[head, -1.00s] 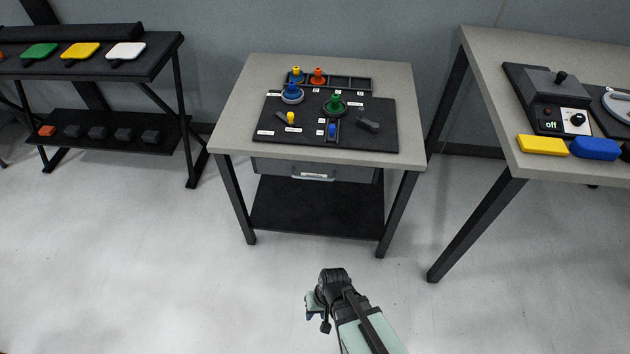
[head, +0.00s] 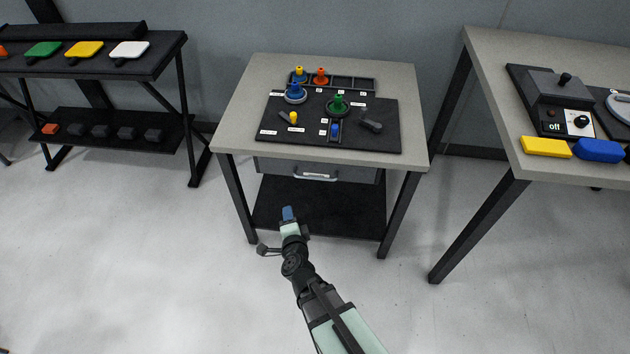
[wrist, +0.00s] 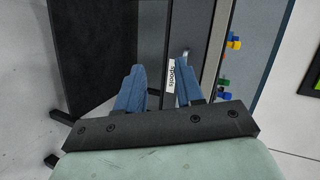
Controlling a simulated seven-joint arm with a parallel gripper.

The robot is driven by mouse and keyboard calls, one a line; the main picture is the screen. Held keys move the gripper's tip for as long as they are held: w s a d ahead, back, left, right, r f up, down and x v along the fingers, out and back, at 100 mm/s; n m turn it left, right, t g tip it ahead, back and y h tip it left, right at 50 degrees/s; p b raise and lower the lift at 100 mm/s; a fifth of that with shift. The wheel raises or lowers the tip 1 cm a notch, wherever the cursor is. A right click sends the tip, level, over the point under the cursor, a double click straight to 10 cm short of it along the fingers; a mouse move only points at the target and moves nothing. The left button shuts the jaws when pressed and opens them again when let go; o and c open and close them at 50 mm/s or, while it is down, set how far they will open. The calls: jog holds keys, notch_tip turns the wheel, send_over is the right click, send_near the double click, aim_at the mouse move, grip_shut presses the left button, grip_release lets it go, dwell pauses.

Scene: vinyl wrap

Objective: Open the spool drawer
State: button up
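The spool drawer (head: 350,173) is a grey front under the small table's top, and it looks shut. Its pale bar handle (head: 316,175) is on the front. In the wrist view, a white label reading "spools" (wrist: 173,76) shows between my blue fingers, nearer the right one. My gripper (head: 288,213) is in front of the table, below and left of the handle in the head view. In the wrist view, my gripper (wrist: 158,75) has its two fingers apart with nothing held. How far the fingertips are from the handle is hard to tell.
The small table (head: 236,125) bears a black board (head: 385,140) with spools and knobs. A dark lower shelf (head: 345,210) lies below the drawer. A larger table (head: 480,60) stands right, a black rack (head: 150,65) left. The floor in front is clear.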

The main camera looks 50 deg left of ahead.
jog(key=w+d+r+m+t+h, duration=0.1)
jog(key=w+d+r+m+t, duration=0.2)
jog(key=w+m+t, duration=0.15)
send_near(316, 171)
jog(key=shift+m, duration=0.45)
jog(key=x, duration=0.5)
jog(key=shift+d, duration=0.1)
grip_shut()
dwell(0.4)
